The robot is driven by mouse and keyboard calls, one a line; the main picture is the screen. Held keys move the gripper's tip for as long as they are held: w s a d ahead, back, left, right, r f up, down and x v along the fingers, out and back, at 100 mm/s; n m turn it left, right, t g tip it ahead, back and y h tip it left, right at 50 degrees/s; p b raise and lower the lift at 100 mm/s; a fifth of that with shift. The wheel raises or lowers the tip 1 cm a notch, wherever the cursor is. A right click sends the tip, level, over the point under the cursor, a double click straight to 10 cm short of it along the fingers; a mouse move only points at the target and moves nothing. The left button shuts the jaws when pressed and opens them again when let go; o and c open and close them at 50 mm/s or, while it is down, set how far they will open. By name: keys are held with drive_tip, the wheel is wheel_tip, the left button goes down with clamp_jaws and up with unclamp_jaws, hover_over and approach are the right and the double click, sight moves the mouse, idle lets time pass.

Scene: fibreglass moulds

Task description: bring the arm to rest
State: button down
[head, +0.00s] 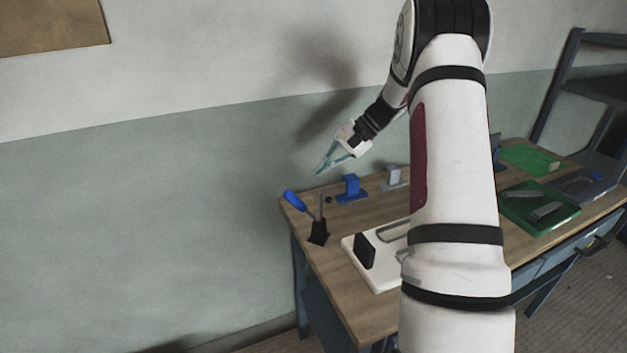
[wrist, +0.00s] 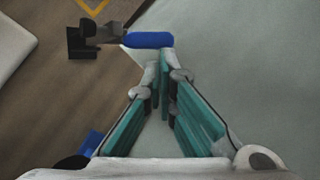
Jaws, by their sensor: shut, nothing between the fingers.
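My gripper (head: 324,166) hangs in the air above the far left corner of the wooden table (head: 335,281), in front of the wall. Its teal-padded fingers come together at the tips in the wrist view (wrist: 159,62), with nothing between them. My white arm crosses the middle of the head view and hides part of the table.
A tool with a blue handle (head: 295,201) leans at a black holder (head: 318,232) below my gripper. A blue stand (head: 351,189), a grey stand (head: 394,178), a white board (head: 377,279) and a green tray (head: 563,217) are on the table.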

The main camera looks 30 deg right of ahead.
drive_tip(key=shift+b+v, duration=0.35)
drive_tip(key=shift+v, duration=2.4)
drive_tip(key=shift+w+a+r, duration=0.1)
